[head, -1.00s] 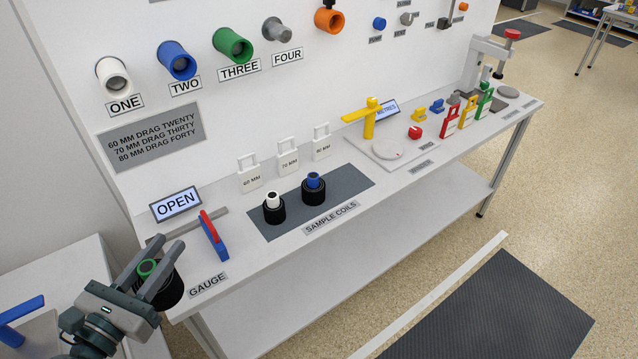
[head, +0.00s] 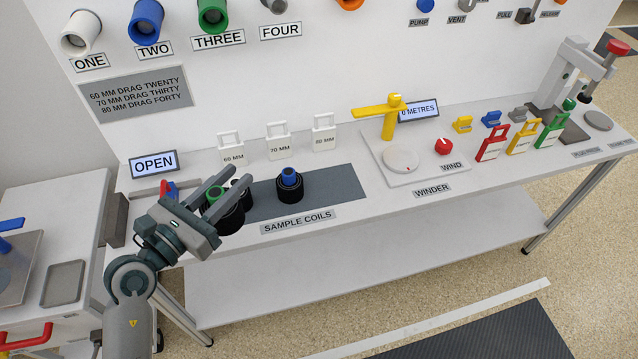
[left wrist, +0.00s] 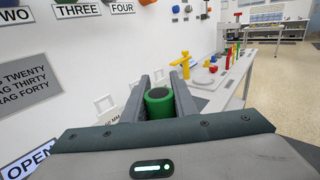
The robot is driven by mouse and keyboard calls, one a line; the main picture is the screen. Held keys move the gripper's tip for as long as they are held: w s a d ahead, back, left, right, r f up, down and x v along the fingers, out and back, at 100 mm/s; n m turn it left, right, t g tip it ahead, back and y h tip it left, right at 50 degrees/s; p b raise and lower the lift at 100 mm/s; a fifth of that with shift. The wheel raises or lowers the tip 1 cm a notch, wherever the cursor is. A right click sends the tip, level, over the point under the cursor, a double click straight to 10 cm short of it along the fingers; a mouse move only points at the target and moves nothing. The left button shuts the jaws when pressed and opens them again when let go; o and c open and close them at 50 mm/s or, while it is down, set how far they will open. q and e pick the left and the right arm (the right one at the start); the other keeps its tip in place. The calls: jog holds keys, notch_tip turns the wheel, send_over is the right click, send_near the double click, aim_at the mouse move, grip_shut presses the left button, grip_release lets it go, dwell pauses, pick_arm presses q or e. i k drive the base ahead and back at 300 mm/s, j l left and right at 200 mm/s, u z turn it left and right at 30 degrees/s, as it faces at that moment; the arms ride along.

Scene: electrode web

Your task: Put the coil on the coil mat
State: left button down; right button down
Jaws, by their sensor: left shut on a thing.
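My left gripper (head: 238,179) is shut on a black coil with a green core (head: 214,194), held upright over or just in front of the left end of the dark grey coil mat (head: 338,187). The green core also shows between the fingers in the left wrist view (left wrist: 159,104). I cannot tell whether the coil touches anything below. A black coil with a blue core (head: 289,178) stands upright on the mat to the right. Another black coil (head: 246,195) is mostly hidden behind the gripper and held coil. My right gripper is not in view.
The mat right of the blue-cored coil is clear. White tags (head: 279,147) stand behind the mat. The winder (head: 428,176) with a yellow arm (head: 391,115) is farther right. The red and blue gauge (head: 168,190) is partly hidden behind my left arm.

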aim_at(338, 183)
jog(key=i+l, duration=0.15)
jog(key=l, duration=0.35)
jog(key=i+l+u, duration=0.1)
jog(key=l, duration=0.4)
jog(key=i+l, duration=0.1)
jog(key=l, duration=0.4)
jog(key=i+l+u, duration=0.1)
jog(key=l, duration=0.4)
